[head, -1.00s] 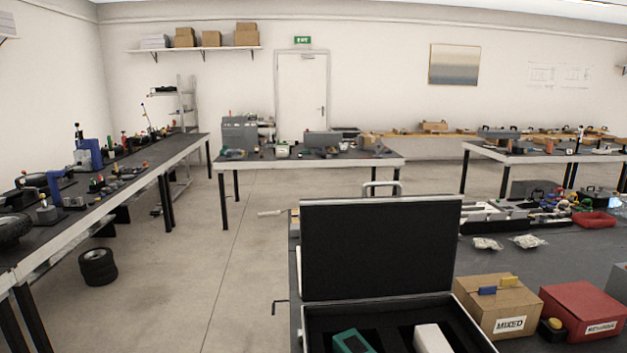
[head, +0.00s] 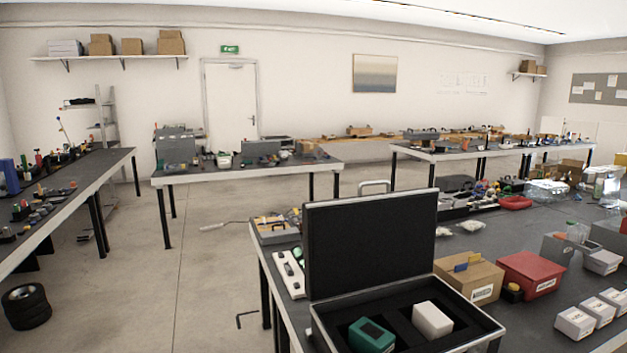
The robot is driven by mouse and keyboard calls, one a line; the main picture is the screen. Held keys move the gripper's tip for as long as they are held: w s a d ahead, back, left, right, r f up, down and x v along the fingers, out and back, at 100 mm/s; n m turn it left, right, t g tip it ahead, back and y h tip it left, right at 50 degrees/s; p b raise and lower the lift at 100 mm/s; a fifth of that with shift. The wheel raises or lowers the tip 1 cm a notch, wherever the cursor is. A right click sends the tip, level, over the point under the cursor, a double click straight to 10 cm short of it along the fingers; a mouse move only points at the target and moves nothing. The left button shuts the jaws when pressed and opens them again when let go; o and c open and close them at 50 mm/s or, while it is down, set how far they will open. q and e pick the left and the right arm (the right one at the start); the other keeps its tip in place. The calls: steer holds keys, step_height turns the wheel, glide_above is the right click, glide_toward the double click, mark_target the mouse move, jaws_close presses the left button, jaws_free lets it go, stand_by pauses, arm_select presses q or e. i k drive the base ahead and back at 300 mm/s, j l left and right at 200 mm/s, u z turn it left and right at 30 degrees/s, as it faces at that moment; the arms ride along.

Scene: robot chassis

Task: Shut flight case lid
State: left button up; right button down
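The flight case stands open on the dark workbench at the lower middle of the head view. Its lid (head: 370,243) is upright, with the black lining facing me. The case base (head: 466,314) has a black foam inside and a silver rim. A green device (head: 371,336) and a white block (head: 432,319) sit in the foam. The front of the base is cut off by the bottom edge of the picture. Neither of my grippers shows in the head view.
Right of the case stand a cardboard box (head: 470,277) and a red box (head: 531,273), close to its side. Small white boxes (head: 575,323) lie farther right. A white tray (head: 288,273) lies left of the lid. Open floor (head: 205,270) lies left of the bench.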

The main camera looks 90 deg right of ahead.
mark_target(361, 242)
steer(key=i+l+z, duration=0.25)
steer(key=z, duration=0.2)
steer(key=i+l+z, duration=0.1)
steer(key=i+z, duration=0.55)
steer(key=z, duration=0.2)
steer(key=i+z, duration=0.85)
steer(key=i, duration=0.25)
steer(key=i+j+z, duration=0.1)
steer(key=i+z, duration=0.3)
steer(key=i, duration=0.3)
